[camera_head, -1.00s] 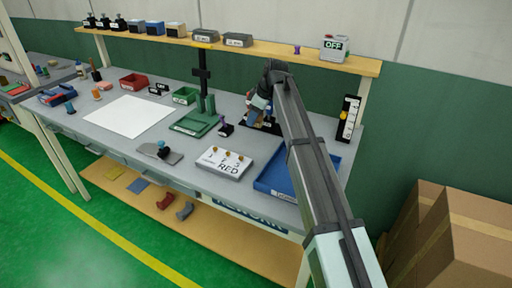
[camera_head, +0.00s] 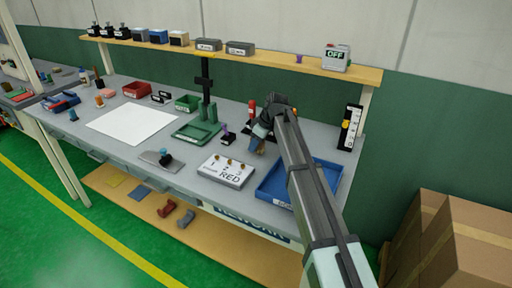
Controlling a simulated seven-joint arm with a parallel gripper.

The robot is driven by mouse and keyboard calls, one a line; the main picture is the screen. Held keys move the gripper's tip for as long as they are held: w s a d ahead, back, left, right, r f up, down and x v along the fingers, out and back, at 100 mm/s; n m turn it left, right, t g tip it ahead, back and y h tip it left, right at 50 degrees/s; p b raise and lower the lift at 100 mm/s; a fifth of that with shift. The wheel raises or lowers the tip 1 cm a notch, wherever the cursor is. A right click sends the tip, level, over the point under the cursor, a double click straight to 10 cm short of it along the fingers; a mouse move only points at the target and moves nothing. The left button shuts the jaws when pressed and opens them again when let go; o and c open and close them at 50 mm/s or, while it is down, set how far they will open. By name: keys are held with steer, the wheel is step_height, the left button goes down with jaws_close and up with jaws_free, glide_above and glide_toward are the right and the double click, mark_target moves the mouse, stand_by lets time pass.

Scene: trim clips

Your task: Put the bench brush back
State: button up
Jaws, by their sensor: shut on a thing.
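My gripper (camera_head: 261,131) is over the right part of the grey bench, between the white numbered board and the back wall. It is shut on a small brown thing (camera_head: 257,147), which looks like part of the bench brush. The arm and jaws hide most of it, and I cannot tell whether it touches the bench. Just behind the gripper, a red upright thing (camera_head: 252,108) stands by a dark base (camera_head: 249,132), partly hidden by the gripper.
A blue tray (camera_head: 268,190) lies right of the white numbered board (camera_head: 226,170), partly under my arm. A black-and-white upright holder (camera_head: 350,122) stands at the bench's right end. A green fixture (camera_head: 196,131) is to the left. Cardboard boxes (camera_head: 440,240) stand at lower right.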

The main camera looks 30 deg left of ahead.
steer(key=shift+f, duration=0.8)
steer(key=shift+f, duration=0.15)
steer(key=o, duration=1)
steer(key=v, duration=1.2)
